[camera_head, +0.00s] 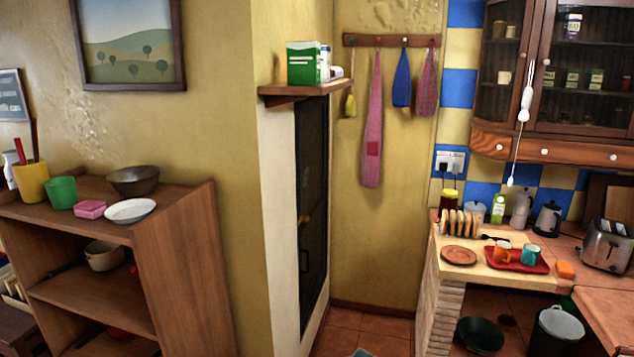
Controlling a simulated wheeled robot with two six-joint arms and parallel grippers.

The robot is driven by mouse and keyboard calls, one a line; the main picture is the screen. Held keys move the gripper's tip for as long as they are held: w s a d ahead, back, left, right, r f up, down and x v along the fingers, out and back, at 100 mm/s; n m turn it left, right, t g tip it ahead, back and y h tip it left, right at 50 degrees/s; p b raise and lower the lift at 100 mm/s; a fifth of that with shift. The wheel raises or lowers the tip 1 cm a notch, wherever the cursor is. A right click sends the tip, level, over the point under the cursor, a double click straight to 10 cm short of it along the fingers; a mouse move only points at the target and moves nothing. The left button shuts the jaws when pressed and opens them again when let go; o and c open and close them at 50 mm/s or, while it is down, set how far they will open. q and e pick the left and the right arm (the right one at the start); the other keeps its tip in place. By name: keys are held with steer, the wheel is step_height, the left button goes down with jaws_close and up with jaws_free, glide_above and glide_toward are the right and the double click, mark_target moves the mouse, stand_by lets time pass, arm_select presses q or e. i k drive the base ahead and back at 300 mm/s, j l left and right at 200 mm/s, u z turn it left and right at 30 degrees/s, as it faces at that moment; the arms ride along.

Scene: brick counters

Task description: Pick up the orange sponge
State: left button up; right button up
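A small orange sponge (565,269) lies on the counter (477,276) at the right, just right of a red tray (517,265) and in front of the toaster. A pink sponge-like block (90,210) lies on the wooden shelf at the left, between a green cup and a white dish. Neither of my grippers is in view.
The red tray holds an orange mug (502,252) and a teal mug (530,254). A brown plate (459,256), a toast rack (461,223) and a toaster (607,245) stand around it. A wooden shelf unit (185,265) stands left. The tiled floor (365,334) shows free room mid-picture.

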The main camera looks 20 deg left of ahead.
mark_target(564, 269)
steer(key=i+l+u, duration=0.1)
steer(key=i+l, duration=0.4)
steer(key=l, duration=0.15)
steer(key=i+l+u, duration=0.25)
steer(key=i+l, duration=0.25)
steer(key=l, duration=0.2)
steer(key=i+l, duration=0.2)
steer(key=l, duration=0.15)
steer(key=i+l+u, duration=0.15)
steer(key=l, duration=0.25)
steer(key=i+l+u, duration=0.1)
steer(key=i+l, duration=0.15)
steer(key=l, duration=0.15)
